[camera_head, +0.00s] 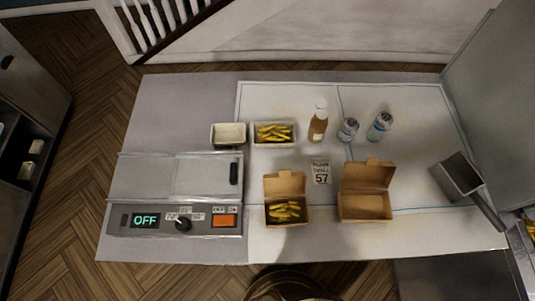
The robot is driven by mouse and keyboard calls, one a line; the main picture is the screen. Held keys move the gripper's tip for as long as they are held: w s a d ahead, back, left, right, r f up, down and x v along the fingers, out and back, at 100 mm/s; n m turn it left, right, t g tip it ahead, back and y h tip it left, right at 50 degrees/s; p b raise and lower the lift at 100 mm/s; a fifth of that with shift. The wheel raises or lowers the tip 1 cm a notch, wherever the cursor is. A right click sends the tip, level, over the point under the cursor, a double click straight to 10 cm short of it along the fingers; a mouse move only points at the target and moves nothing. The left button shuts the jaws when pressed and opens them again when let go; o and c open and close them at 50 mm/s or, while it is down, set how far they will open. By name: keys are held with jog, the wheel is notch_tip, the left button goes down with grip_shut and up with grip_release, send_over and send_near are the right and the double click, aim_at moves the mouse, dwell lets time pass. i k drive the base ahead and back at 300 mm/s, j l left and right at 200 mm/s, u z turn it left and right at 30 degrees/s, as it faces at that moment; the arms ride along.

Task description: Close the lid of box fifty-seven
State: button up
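A card (321,173) with the number 57 stands on the table, between and just behind two open brown cardboard boxes. The left box (285,186) has its lid raised at the back and holds yellow fries (286,211). The right box (366,206) also has its lid (368,174) raised at the back and looks empty. No number shows on either box, so I cannot tell from markings which one the card names. My gripper is not in view; a dark rounded shape at the bottom edge may be part of my own body.
A fryer unit (175,195) reading OFF is at the left. Behind the boxes stand an empty white tray (228,134), a tray of fries (274,133), a brown bottle (318,124) and two shakers (379,126). A metal scoop (459,177) lies at the right. Table front is clear.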

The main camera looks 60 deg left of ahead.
aim_at(285, 183)
jog(key=k+u, duration=0.15)
jog(key=u, duration=2.05)
